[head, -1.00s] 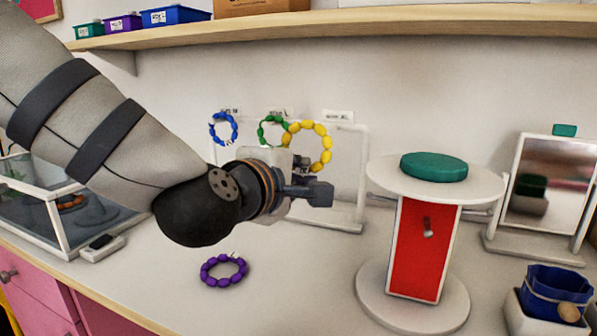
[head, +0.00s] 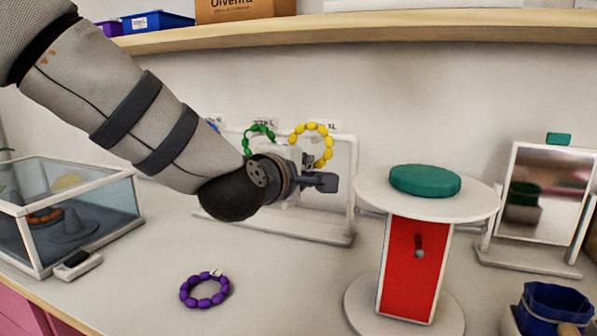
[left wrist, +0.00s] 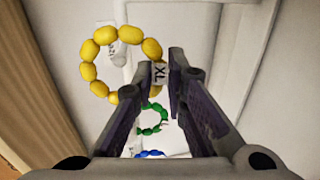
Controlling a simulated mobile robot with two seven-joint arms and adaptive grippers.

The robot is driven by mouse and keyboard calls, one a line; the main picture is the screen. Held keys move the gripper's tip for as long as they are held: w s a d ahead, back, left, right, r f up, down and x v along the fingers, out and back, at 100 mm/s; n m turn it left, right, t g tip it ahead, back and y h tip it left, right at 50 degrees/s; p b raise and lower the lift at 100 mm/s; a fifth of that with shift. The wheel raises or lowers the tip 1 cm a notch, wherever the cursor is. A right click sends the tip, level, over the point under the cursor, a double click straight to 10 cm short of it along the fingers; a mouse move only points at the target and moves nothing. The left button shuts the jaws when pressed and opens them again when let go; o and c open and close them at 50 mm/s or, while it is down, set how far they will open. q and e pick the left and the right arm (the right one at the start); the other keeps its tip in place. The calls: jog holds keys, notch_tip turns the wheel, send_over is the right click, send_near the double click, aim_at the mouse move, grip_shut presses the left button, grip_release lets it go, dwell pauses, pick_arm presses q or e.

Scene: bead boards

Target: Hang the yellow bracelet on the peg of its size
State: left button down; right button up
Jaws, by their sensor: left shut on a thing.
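The yellow bracelet (head: 327,146) is upright in front of the white rack (head: 353,190), near its XL label (head: 332,127). My left gripper (head: 314,172) is shut on its lower edge. In the left wrist view, the fingertips (left wrist: 164,75) pinch the yellow bracelet (left wrist: 88,72) by its XL tag (left wrist: 160,73). The rack's top bar and a size label show through the ring. I cannot tell whether a peg passes through it. A green bracelet (head: 247,140) hangs at the size L place. A blue bracelet (head: 213,124) is mostly hidden by my arm. My right gripper is out of view.
A purple bracelet (head: 204,292) lies on the table. A red stand (head: 412,270) with a round top and green cushion (head: 425,180) is right of the rack, before a mirror (head: 540,195). A glass case (head: 90,200) stands left. A shelf (head: 400,33) runs above.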

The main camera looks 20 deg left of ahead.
pick_arm(q)
jog(key=shift+w+d+f, duration=0.1)
jog(key=shift+w+f, duration=0.15)
jog(key=shift+w, duration=0.7)
jog(key=shift+w+a+f, duration=0.1)
jog(key=shift+w+f, duration=0.2)
jog(key=shift+w, duration=0.6)
jog(key=shift+w+d+f, duration=0.1)
jog(key=shift+w+f, duration=0.15)
jog(key=shift+w, duration=0.7)
jog(key=c, duration=1.5)
grip_release()
jog(key=shift+c, duration=0.2)
jog(key=s+r, duration=0.2)
jog(key=s, duration=0.9)
jog(key=shift+s+a, duration=0.2)
jog(key=shift+s, duration=0.2)
